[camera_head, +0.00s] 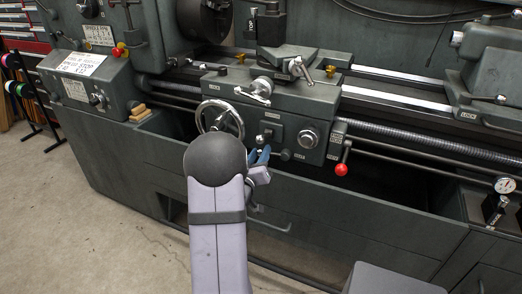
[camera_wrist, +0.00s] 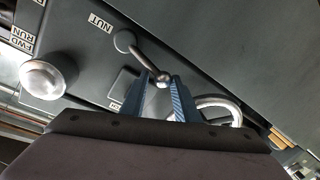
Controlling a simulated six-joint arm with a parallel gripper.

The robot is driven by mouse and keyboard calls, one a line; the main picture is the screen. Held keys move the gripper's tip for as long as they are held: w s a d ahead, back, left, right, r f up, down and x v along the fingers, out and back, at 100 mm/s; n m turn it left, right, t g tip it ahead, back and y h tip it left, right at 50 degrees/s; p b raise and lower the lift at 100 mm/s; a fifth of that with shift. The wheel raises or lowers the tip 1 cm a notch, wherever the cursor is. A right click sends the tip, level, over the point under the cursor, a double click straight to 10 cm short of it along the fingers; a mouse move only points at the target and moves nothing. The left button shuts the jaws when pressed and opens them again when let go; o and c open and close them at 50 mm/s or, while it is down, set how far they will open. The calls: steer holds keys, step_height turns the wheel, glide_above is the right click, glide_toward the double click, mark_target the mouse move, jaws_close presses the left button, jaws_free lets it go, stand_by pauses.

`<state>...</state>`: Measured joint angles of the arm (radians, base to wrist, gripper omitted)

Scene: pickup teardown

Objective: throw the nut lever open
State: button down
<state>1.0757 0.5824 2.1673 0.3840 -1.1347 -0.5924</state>
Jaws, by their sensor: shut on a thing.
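The nut lever is a thin rod with a silver ball end; in the wrist view (camera_wrist: 144,60) it runs from a dark round hub, beside the NUT label, down to the ball. In the head view its hub (camera_head: 285,155) shows low on the carriage apron, with the rod running left. My gripper (camera_head: 260,153) is at the apron front. In the wrist view its blue fingers (camera_wrist: 162,86) stand on either side of the silver ball, shut on it. The ball is mostly hidden by the fingers in the head view.
A handwheel (camera_head: 220,118) is close left of my gripper. A silver knob (camera_head: 308,138) and a red-ball lever (camera_head: 341,169) are to its right. The chip tray's front panel (camera_head: 330,215) lies below. A lead screw (camera_head: 420,145) runs right from the apron.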

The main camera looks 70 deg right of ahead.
steer(key=shift+s+a+f+n+g+y, duration=0.15)
steer(key=shift+f+n, duration=0.2)
steer(key=shift+f, duration=0.25)
steer(key=shift+s+f+n+g+y, duration=0.15)
steer(key=shift+f+n, duration=0.2)
steer(key=shift+f, duration=0.2)
steer(key=c, duration=1.3)
jaws_free()
steer(key=shift+o, duration=0.2)
steer(key=shift+r, duration=0.15)
steer(key=shift+w+a, duration=0.1)
steer(key=a+r, duration=0.1)
steer(key=a, duration=0.6)
steer(key=shift+s+p, duration=0.45)
